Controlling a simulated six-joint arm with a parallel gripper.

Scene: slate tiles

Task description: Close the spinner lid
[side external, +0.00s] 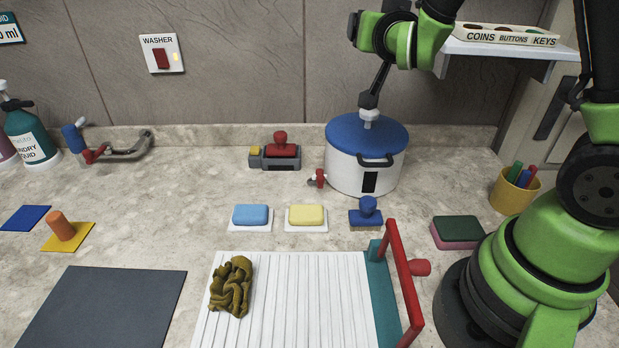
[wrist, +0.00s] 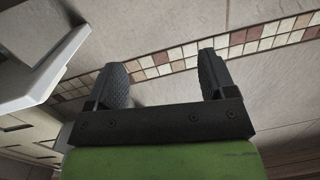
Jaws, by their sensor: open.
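The spinner (side external: 360,172) is a white drum at the back of the counter, with a dark window and a dark handle on its front. Its blue lid (side external: 345,131) lies over the drum top, apparently flat; I cannot tell whether it is latched. A pale knob stands on the lid. The end of my arm is above it in the side view, and a thin dark part shows between arm and knob; fingertips are not clear there. In the wrist view my gripper (wrist: 165,78) is open and empty, with wall behind its fingers. The wrist view does not show the spinner.
A shelf (side external: 507,50) with a labelled tray is at the upper right. A red-and-grey device (side external: 275,153) stands left of the spinner. Sponges (side external: 251,215), a blue stamp-like block (side external: 367,211) and a ribbed white board (side external: 300,300) with a red handle lie in front.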

